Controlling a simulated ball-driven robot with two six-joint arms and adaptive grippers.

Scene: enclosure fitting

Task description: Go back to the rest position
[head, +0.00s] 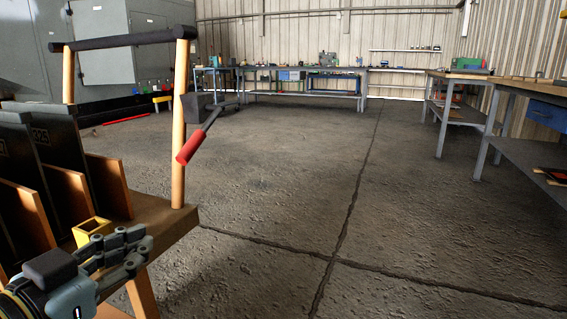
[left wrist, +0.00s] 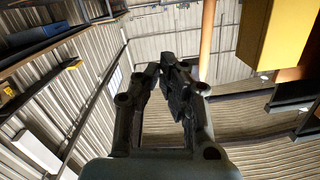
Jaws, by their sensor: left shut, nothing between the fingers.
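My left gripper (head: 138,243) is at the lower left of the head view, beside the near edge of a wooden rack (head: 160,217). Its fingers are together with nothing between them. In the left wrist view the closed fingers (left wrist: 166,75) point up the picture. A yellow square-section piece (head: 92,228) is on the rack just behind the gripper in the head view. A yellow block also shows at the upper right of the left wrist view (left wrist: 277,35). My right gripper is not in view.
The rack holds upright dark panels (head: 55,150) between wooden dividers (head: 108,185). A post (head: 179,130) carries a black bar and a red-handled lever (head: 191,146). Workbenches (head: 465,110) stand right and back (head: 290,85); grey cabinets (head: 100,45) stand back left. The middle floor is clear.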

